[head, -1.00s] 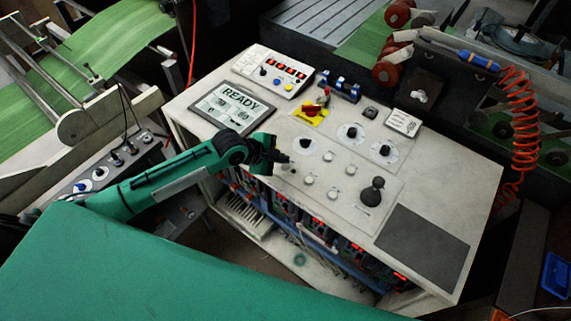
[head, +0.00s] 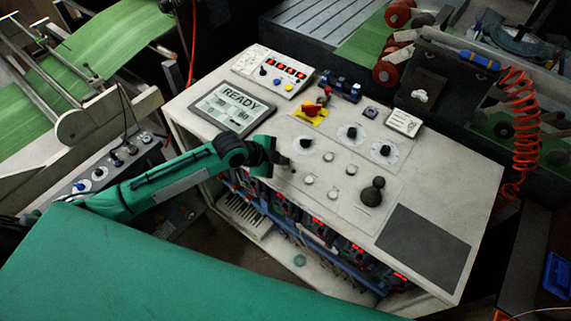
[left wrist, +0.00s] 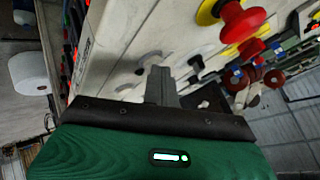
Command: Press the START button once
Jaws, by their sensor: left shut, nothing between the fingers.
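The pale control console (head: 225,85) has a panel with several small round white buttons (head: 328,156). No label reading START is legible, so I cannot tell which button is START. My left gripper (head: 287,159) is shut and empty at the panel's left edge, close to the buttons, and partly covers that area. I cannot tell whether it touches a button. In the left wrist view the shut fingers (left wrist: 159,83) point at the pale panel face. The display (head: 232,106) reads READY. My right gripper is not in view.
Black dials (head: 351,132) and a black joystick (head: 372,192) rise right of the gripper. A dark mat (head: 422,246) lies on the console's right. An orange coiled hose (head: 522,135) hangs at the right.

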